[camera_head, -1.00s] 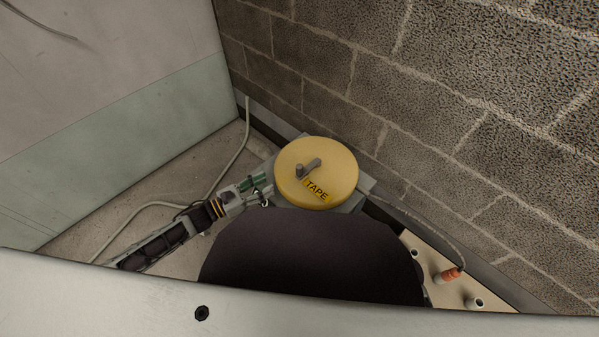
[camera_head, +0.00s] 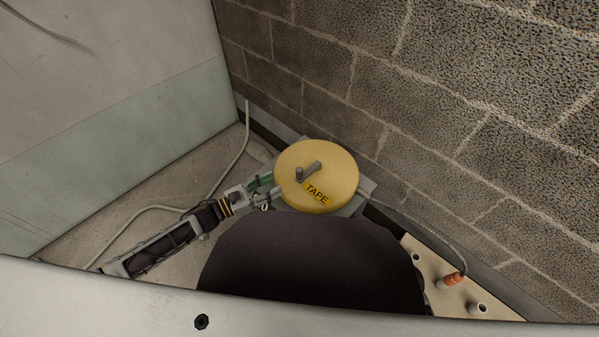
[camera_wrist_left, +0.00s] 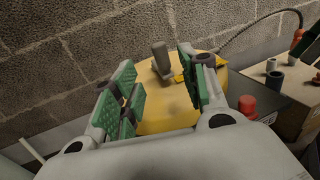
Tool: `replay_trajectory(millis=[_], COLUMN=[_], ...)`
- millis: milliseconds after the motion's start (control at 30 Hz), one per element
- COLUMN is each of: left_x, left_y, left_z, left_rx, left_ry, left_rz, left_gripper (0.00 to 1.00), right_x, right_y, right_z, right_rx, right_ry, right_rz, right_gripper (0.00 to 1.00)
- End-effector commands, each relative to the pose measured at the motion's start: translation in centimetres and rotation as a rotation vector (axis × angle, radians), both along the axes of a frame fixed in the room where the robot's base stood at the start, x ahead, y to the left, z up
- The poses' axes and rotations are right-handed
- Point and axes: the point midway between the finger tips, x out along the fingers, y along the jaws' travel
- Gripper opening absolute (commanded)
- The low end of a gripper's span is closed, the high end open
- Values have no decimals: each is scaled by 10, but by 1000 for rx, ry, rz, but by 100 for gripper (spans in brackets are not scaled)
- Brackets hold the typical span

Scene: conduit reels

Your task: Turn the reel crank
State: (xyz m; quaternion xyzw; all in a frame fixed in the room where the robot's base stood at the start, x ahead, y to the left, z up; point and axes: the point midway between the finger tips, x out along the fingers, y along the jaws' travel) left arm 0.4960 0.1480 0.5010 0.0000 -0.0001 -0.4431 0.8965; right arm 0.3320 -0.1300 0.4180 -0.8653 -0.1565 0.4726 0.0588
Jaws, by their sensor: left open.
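A round yellow reel (camera_head: 335,176) marked TAPE lies flat on a grey base. On its top is a grey crank (camera_head: 309,170) with a short upright knob at its left end. My left gripper (camera_head: 267,190) is at the reel's left edge in the head view, open and empty, with green pads. In the left wrist view, the open jaws (camera_wrist_left: 159,72) are in front of the yellow reel (camera_wrist_left: 165,112), and the crank knob (camera_wrist_left: 161,57) shows between and beyond the fingertips. I cannot tell whether a finger touches the reel.
A block wall (camera_head: 450,110) stands close behind the reel. A grey cable (camera_head: 425,228) runs from the reel to an orange-ended pipe (camera_head: 453,280) at the lower right. A pale hose (camera_head: 150,208) lies on the floor at left. My dark body part fills the near side.

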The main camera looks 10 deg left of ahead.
Motion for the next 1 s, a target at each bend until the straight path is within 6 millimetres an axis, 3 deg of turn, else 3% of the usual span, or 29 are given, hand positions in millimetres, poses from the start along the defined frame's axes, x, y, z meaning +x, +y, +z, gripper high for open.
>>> replay_trajectory(millis=[1000], left_x=[53], left_y=[-70], left_z=[0], left_rx=[-1], left_ry=[-1], left_rz=[0], left_gripper=[44], right_x=[-2], right_y=[4], right_z=[-29], right_rx=[32], right_ry=[-21], right_rz=[4], right_gripper=[40])
